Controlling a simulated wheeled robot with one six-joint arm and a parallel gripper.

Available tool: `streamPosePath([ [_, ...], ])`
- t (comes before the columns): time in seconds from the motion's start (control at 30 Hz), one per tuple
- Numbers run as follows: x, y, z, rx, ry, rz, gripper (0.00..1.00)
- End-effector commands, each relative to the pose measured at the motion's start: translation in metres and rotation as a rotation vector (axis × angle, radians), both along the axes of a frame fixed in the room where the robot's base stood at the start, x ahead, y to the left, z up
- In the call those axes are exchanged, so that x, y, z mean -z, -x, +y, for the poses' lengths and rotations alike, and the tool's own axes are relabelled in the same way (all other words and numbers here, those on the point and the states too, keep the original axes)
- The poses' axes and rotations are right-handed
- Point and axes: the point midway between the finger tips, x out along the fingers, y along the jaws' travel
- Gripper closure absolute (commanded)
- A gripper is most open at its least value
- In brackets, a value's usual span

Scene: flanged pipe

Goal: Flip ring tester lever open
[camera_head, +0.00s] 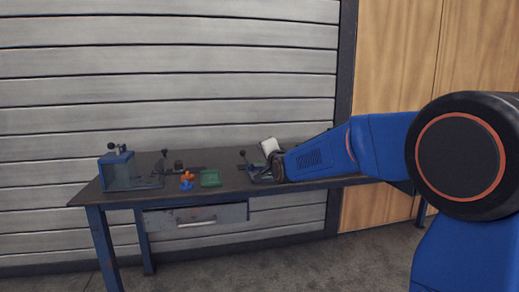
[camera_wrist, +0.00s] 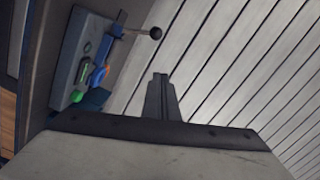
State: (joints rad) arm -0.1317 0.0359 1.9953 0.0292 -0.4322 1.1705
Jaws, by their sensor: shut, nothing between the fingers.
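In the wrist view a grey plate (camera_wrist: 68,62) carries a blue bracket (camera_wrist: 113,30), a lever with a black ball knob (camera_wrist: 155,33), and blue, orange and green parts. It looks like the ring tester. The lever sticks out sideways toward the slatted wall. My gripper (camera_wrist: 160,78) is shut and empty, below the knob in the picture and apart from it. In the head view a black knob (camera_head: 242,153) stands by the end of my arm, over the bench's right part. My arm hides much of the fixture there, and the fingers are hard to make out.
The dark workbench (camera_head: 225,188) has a drawer (camera_head: 196,219). A blue box fixture (camera_head: 117,171) stands at its left end. Orange (camera_head: 187,176) and blue (camera_head: 186,185) parts and a green tray (camera_head: 210,178) lie mid-bench. A slatted wall (camera_head: 200,90) stands close behind.

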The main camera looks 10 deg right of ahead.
Motion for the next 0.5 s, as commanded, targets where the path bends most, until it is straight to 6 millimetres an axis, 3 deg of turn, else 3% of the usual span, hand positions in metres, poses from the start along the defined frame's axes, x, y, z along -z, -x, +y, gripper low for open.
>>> streamPosePath([
  [0.2,-0.001,0.026,-0.003,0.0,0.0,0.0,1.0],
  [0.5,-0.001,0.034,-0.004,0.0,0.0,0.0,1.0],
])
